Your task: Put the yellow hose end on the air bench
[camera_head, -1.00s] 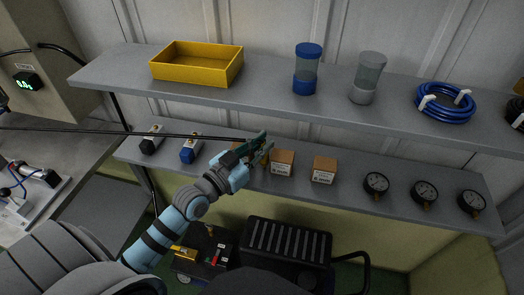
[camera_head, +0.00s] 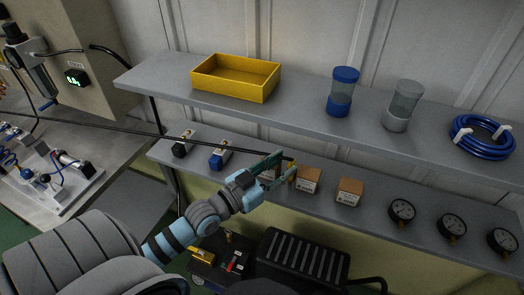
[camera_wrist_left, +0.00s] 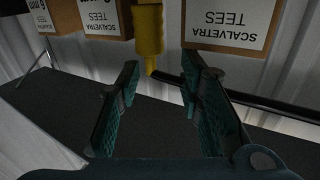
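The yellow hose end (camera_head: 292,171) is at the middle shelf, in front of the small cartons. In the left wrist view the yellow end (camera_wrist_left: 148,32) lies just past my fingertips, roughly in line with the gap. A thin black hose (camera_wrist_left: 275,104) meets its tip there and passes behind the right-hand finger. My left gripper (camera_head: 277,169) is open beside the yellow end; in the wrist view its fingers (camera_wrist_left: 160,72) are apart with nothing clamped. The air bench (camera_head: 95,203) is at the left with fittings on it. My right gripper is out of view.
Cartons (camera_head: 349,192), gauges (camera_head: 402,211) and valve pieces (camera_head: 220,156) stand on the lower shelf (camera_head: 376,212). The upper shelf (camera_head: 300,108) overhangs with a yellow tray (camera_head: 235,90). The black hose (camera_head: 130,128) crosses leftward above the bench. A black case (camera_head: 300,260) stands below.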

